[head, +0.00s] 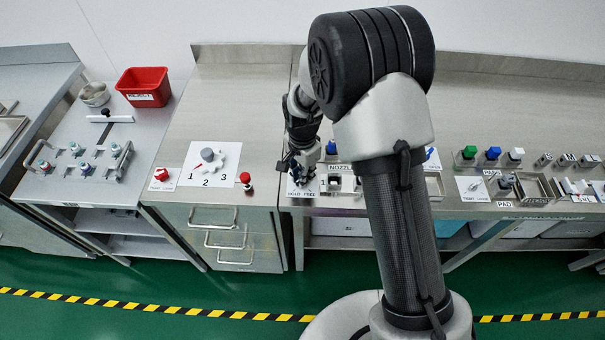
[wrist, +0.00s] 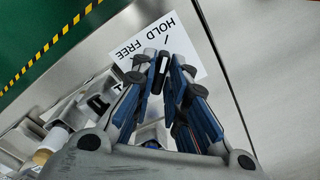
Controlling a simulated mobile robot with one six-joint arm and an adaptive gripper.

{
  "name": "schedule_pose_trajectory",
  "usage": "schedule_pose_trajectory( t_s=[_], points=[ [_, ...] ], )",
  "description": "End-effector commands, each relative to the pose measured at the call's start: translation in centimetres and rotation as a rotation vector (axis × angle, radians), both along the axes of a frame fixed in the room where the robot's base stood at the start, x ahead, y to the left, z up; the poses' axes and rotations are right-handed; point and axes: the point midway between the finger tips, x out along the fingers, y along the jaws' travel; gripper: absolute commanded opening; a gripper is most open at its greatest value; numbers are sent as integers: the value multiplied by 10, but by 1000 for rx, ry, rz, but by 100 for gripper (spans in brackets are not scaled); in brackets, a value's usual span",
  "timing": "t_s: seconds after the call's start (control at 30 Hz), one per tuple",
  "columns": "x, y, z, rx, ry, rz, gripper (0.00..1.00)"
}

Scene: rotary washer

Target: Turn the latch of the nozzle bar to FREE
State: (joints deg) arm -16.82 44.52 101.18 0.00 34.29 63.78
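The latch (wrist: 157,80) is a dark, narrow handle with a white stripe, standing at a white card (wrist: 182,52) lettered HOLD and FREE. In the wrist view its far end points roughly towards the short mark beside HOLD. My gripper (wrist: 159,70) has its blue-black fingers drawn close together, one on each side of the latch, and looks shut on it. The contact faces are hidden. In the head view my gripper (head: 300,176) is down over the card (head: 301,193), just left of the NOZZLE label (head: 341,168); the latch is hidden there.
Metal nozzle bar fittings (wrist: 98,102) lie close beside my fingers in the wrist view. A red knob (head: 245,178) and a numbered dial card (head: 209,170) are on the left bench. Bare steel worktop (wrist: 255,60) lies to the right of the card.

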Motion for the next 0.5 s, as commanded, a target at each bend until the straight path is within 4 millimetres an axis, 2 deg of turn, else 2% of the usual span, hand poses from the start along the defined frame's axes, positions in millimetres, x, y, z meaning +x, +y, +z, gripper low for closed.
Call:
schedule_pose_trajectory(
  t_s=[0.17,0.5],
  points=[
    [0,0,0,0,0,0,0],
    [0,0,0,0,0,5,0]
  ],
)
